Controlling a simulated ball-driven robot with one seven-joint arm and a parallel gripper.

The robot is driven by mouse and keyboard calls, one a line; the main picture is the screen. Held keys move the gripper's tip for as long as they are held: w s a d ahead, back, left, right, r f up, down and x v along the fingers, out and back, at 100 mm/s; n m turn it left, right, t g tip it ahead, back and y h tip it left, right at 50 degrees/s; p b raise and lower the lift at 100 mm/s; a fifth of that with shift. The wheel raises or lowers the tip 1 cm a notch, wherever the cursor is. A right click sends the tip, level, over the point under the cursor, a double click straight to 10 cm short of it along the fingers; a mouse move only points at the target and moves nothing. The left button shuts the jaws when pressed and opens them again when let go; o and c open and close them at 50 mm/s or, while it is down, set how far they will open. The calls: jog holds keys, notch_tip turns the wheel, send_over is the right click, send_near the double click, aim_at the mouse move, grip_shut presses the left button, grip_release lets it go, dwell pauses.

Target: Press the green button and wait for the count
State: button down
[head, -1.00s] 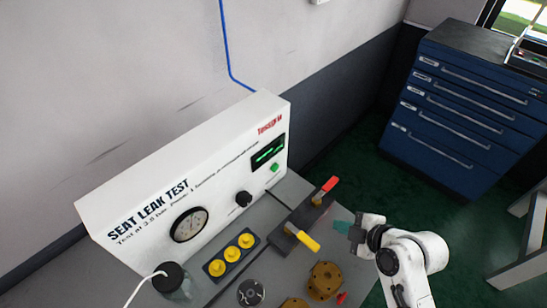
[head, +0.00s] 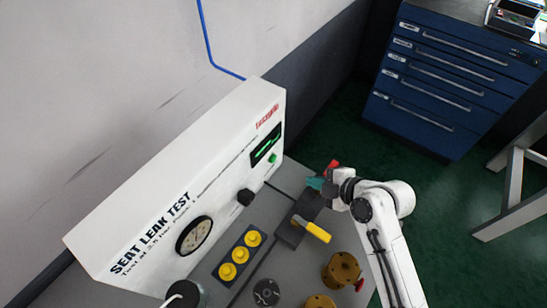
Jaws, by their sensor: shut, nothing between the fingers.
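The green button (head: 273,158) is on the front of the white seat leak test panel (head: 150,220), below a dark display (head: 266,146) with green digits too small to read. My gripper (head: 314,183) has teal fingertips and is shut and empty. It is to the right of and lower in the picture than the button, with a visible gap between them. It points left toward the panel, over the far end of the dark clamp fixture.
A dark fixture (head: 290,232) with a yellow handle (head: 313,230) and a red handle (head: 333,165) stands close to my gripper. Yellow knobs (head: 240,255), a gauge (head: 194,236), a black knob (head: 245,197) and brass flanges (head: 341,270) are nearer. A blue drawer cabinet (head: 440,80) stands behind.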

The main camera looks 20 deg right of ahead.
jog(key=w+a+b, duration=0.1)
jog(key=w+a, duration=0.4)
jog(key=w, duration=0.2)
dwell(0.3)
jog(key=shift+a, duration=0.1)
dwell(1.9)
jog(key=shift+w+a, duration=0.15)
jog(key=shift+w, duration=0.1)
jog(key=shift+w+a+b, duration=0.25)
jog(key=shift+w+b, duration=0.05)
jog(key=shift+w, duration=0.05)
dwell(0.8)
jog(key=shift+s, duration=0.1)
jog(key=shift+s+d, duration=0.45)
jog(key=shift+s, duration=0.15)
dwell(0.3)
jog(key=s+d, duration=0.1)
jog(key=s, duration=0.1)
jog(key=s+d+p, duration=0.1)
jog(key=s+d, duration=0.1)
dwell(0.4)
